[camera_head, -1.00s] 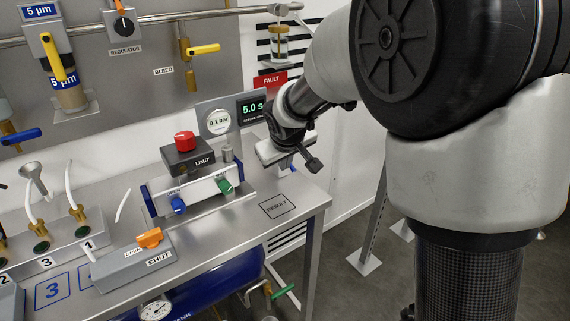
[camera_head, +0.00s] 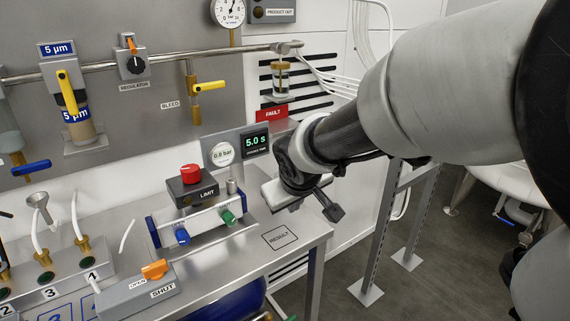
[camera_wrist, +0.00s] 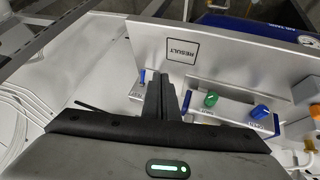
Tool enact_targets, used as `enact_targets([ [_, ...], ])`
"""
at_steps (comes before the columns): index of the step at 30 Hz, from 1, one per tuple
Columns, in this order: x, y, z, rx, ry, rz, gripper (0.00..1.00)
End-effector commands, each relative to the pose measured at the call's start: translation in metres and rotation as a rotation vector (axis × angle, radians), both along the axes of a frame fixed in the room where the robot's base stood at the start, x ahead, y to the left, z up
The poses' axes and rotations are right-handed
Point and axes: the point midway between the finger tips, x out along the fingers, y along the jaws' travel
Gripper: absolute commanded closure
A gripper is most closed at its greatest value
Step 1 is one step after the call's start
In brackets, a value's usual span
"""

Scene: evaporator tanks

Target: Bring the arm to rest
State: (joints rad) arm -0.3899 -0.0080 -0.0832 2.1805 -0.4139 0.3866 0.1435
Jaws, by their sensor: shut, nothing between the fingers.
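My gripper (camera_wrist: 160,98) shows in the wrist view as two dark fingers side by side with no gap and nothing between them. In the head view my arm reaches in from the right.
The LIMIT box with red button (camera_head: 191,173), the gauge and 5.0 s display (camera_head: 257,143) stand just left of my gripper. The orange OPEN/SHUT switch (camera_head: 154,269) is at the front. A steel frame (camera_head: 385,225) stands right of the bench. Floor (camera_head: 455,240) shows beyond it.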

Motion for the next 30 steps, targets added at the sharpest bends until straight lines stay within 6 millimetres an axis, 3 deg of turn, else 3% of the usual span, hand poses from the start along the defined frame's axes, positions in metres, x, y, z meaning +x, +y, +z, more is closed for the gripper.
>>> enact_targets([
  [4, -0.005, -0.007, 0.005, 0.006, 0.001, -0.018, 1.00],
  [7, -0.024, -0.029, 0.020, 0.028, 0.009, -0.079, 1.00],
  [12, -0.093, -0.080, 0.046, 0.095, 0.051, -0.237, 1.00],
  [15, -0.130, -0.095, 0.052, 0.133, 0.077, -0.302, 1.00],
  [26, -0.226, -0.111, 0.052, 0.242, 0.135, -0.437, 1.00],
  [27, -0.225, -0.110, 0.070, 0.242, 0.140, -0.435, 1.00],
  [30, -0.224, -0.110, 0.092, 0.239, 0.142, -0.433, 1.00],
])
